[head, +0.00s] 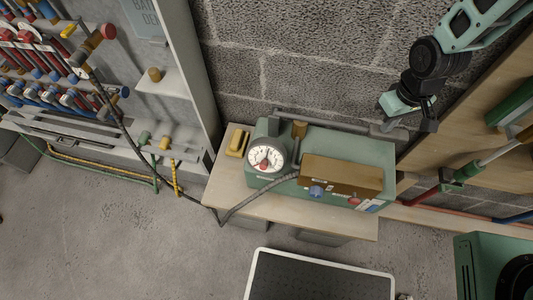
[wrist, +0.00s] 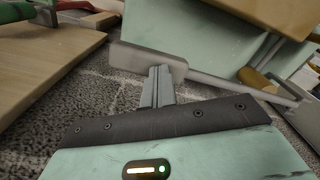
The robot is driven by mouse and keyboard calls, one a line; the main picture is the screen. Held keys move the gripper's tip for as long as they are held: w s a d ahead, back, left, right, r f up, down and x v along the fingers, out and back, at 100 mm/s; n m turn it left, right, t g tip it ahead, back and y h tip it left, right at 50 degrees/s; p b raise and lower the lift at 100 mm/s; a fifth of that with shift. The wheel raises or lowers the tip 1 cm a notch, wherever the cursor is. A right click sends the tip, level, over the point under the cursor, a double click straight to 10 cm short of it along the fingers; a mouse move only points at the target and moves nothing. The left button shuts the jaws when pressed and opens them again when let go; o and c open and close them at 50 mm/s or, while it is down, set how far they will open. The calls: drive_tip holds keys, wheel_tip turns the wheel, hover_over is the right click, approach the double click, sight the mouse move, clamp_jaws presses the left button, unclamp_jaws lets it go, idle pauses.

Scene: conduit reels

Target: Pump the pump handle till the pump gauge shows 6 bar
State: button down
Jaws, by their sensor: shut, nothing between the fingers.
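The green pump unit (head: 345,148) stands on a small wooden bench, with a brown panel on its front. Its round white pump gauge (head: 266,158) faces me at the left; the dial is too small to read in bar. The grey pump handle (head: 340,121) runs along the back of the unit, by the wall. In the wrist view the handle's thick grip (wrist: 148,60) and thin rod (wrist: 220,78) lie just beyond my fingers. My gripper (head: 391,124) is shut and empty at the handle's right end. Its fingertips (wrist: 158,73) overlap the grip; I cannot tell whether they touch.
A dark hose (head: 245,202) runs from the pump left to a rack of coloured valves (head: 50,75). A yellow object (head: 238,141) lies on the bench (head: 230,190). Wooden shelving (head: 470,120) stands close at the right. A white-rimmed dark tray (head: 320,255) lies in front.

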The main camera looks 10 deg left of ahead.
wheel_tip(320, 180, up, 10)
drive_tip(key=p, duration=0.8)
